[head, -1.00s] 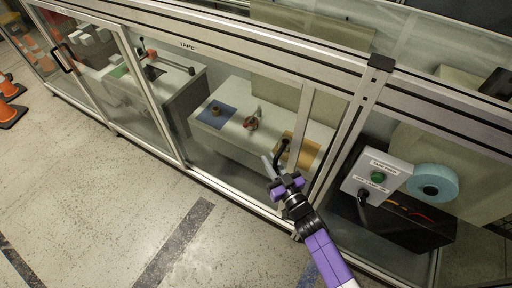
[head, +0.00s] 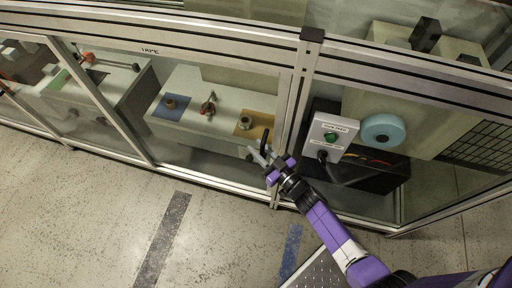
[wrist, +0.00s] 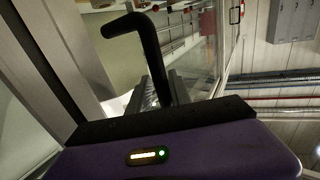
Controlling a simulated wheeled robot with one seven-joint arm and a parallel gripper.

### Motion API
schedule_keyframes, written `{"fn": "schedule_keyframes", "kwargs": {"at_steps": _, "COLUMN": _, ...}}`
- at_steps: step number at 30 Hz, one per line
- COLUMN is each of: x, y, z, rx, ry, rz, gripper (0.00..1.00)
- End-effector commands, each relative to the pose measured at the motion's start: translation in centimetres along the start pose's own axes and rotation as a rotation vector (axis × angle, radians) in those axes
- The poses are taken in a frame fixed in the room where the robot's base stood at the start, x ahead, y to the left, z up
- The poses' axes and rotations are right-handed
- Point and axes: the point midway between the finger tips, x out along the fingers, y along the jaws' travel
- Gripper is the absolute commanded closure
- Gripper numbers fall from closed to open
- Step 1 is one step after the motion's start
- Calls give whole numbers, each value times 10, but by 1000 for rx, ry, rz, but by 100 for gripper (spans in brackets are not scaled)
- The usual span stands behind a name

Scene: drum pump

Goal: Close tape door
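The tape door (head: 215,130) is a glass panel in a metal frame under the "TAPE" label. Its right-hand frame bar (head: 283,100) stands right beside the fixed post (head: 302,90), with no clear gap that I can make out. The black door handle (head: 265,138) is near that bar. In the wrist view the bent black handle (wrist: 150,50) runs down between my two grey fingers. My gripper (head: 262,156) is at the handle, and the fingers lie close against both sides of it. The handle's lower end is hidden behind my gripper body.
Right of the post are a control box with a green button (head: 331,137) and a blue tape roll (head: 383,130). Behind the glass, a white bench carries a blue mat (head: 160,113) and a gold mat (head: 268,110). The concrete floor (head: 225,235) in front is open.

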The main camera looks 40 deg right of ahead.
Motion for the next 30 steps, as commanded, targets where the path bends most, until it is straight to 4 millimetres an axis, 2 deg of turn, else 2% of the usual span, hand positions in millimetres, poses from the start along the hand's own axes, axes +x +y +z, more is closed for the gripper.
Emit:
{"fn": "schedule_keyframes", "kwargs": {"at_steps": 10, "x": 1, "y": -2, "z": 0, "rx": 0, "ry": 0, "rz": -3, "gripper": 64}}
{"fn": "schedule_keyframes", "kwargs": {"at_steps": 13, "x": -4, "y": -2, "z": 1, "rx": 0, "ry": -1, "rz": -3, "gripper": 64}}
{"fn": "schedule_keyframes", "kwargs": {"at_steps": 24, "x": -60, "y": -1, "z": 2, "rx": -1, "ry": -2, "rz": -3, "gripper": 64}}
{"fn": "schedule_keyframes", "kwargs": {"at_steps": 30, "x": -76, "y": -1, "z": 0, "rx": -1, "ry": 1, "rz": -2, "gripper": 64}}
